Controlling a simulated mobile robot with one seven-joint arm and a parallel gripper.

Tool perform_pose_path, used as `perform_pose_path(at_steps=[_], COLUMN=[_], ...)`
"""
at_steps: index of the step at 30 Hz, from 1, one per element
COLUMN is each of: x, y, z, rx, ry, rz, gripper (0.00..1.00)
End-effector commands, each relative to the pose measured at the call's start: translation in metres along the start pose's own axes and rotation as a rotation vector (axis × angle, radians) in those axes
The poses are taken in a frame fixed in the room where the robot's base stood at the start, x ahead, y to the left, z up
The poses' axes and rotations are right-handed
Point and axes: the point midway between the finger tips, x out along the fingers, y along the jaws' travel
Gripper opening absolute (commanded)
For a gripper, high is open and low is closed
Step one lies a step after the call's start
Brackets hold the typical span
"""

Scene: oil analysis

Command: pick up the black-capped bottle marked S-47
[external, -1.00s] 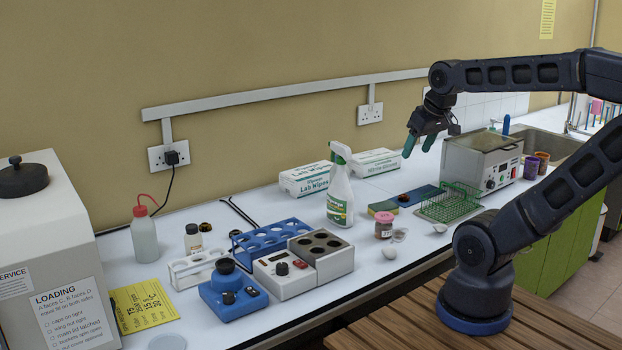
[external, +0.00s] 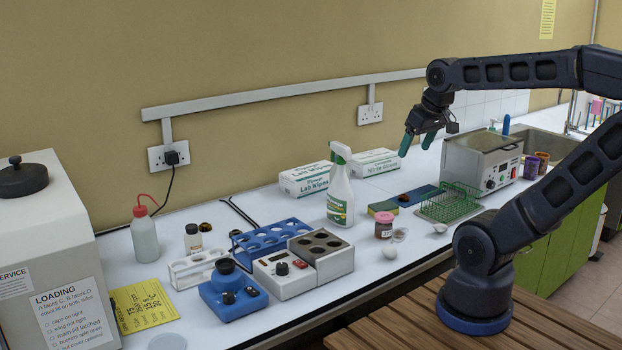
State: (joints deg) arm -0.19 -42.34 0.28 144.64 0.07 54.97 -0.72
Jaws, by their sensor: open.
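A small bottle with a black cap (external: 193,240) stands upright on the white bench at the left, behind the white rack. It has a pale label, too small to read, so I cannot confirm S-47. My gripper (external: 416,147) is open and empty, with teal fingertips pointing down. It hangs in the air well to the right of the bottle, near the grey water bath.
A white rack (external: 197,268) stands just in front of the bottle, and a blue rack (external: 270,240) to its right. A wash bottle (external: 144,238) is to its left. A tall spray bottle (external: 340,193) stands between my gripper and the bottle.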

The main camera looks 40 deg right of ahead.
Motion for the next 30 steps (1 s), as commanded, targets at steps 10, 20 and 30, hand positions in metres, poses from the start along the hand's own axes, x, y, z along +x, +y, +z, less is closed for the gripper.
perform_pose_path(at_steps=[10, 20, 30], x=[0.004, 0.027, 0.069], y=[-0.030, -0.078, -0.146], z=[-0.079, -0.159, -0.230], rx=[-0.206, -0.433, -0.668], ry=[-0.059, -0.116, -0.169], rz=[-0.024, -0.056, -0.098], gripper=[0.74, 0.74, 0.74])
